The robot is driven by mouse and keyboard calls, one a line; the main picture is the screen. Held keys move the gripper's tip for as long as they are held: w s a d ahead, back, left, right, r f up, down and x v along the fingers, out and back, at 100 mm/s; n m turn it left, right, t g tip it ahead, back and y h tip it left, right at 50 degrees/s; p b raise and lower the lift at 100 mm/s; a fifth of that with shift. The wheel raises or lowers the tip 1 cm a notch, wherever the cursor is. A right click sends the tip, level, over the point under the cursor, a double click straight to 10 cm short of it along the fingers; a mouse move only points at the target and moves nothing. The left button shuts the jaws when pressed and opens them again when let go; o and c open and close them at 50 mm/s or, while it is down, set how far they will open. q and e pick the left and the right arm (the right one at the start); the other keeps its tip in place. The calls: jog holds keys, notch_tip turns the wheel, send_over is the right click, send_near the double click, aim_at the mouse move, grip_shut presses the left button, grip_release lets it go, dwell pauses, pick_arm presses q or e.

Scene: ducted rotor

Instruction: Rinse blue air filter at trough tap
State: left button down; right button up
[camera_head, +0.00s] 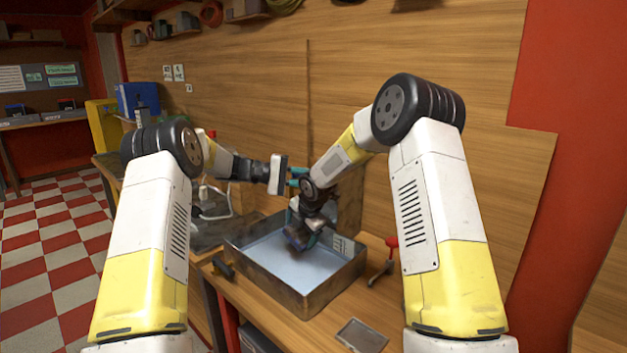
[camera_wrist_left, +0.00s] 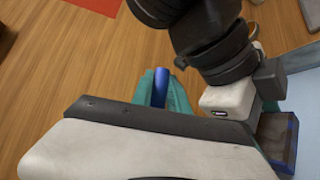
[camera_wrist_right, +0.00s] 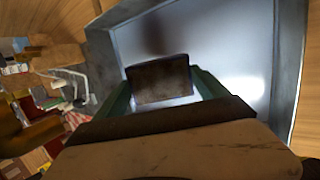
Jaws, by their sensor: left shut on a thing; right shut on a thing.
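The air filter (camera_head: 297,237) is a flat block with a dark, brownish face in the right wrist view (camera_wrist_right: 160,80). A blue edge of it shows in the left wrist view (camera_wrist_left: 290,140). My right gripper (camera_head: 310,226) is shut on it, holding it tilted over the metal trough (camera_head: 312,302). The trough's pale floor and wall also show in the right wrist view (camera_wrist_right: 288,75). My left gripper (camera_head: 292,177) is shut on a blue cylindrical piece (camera_wrist_left: 160,88) by the wooden wall, above the trough; it may be the tap's handle. The tap's spout and any water cannot be made out.
A red-topped tool (camera_head: 386,258) stands right of the trough. A small grey tray (camera_head: 362,336) lies at the front, and a dark tool (camera_head: 222,266) lies left of the trough. The wooden wall (camera_head: 270,90) rises close behind.

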pick_arm(q)
jog(key=shift+a, duration=0.1)
jog(key=shift+s+a+m+g+y, duration=0.15)
jog(key=shift+s+a+m+g, duration=0.1)
jog(key=shift+m+g, duration=0.4)
jog(key=shift+s+a+m+g+y, duration=0.15)
jog(key=shift+a+m+g, duration=0.2)
jog(key=shift+g, duration=0.55)
jog(key=shift+s+a+m+g+y, duration=0.1)
jog(key=shift+s+a+m+g, duration=0.1)
jog(key=shift+m+g, duration=0.5)
jog(key=c, duration=1.3)
grip_release()
jog(key=shift+d, duration=0.15)
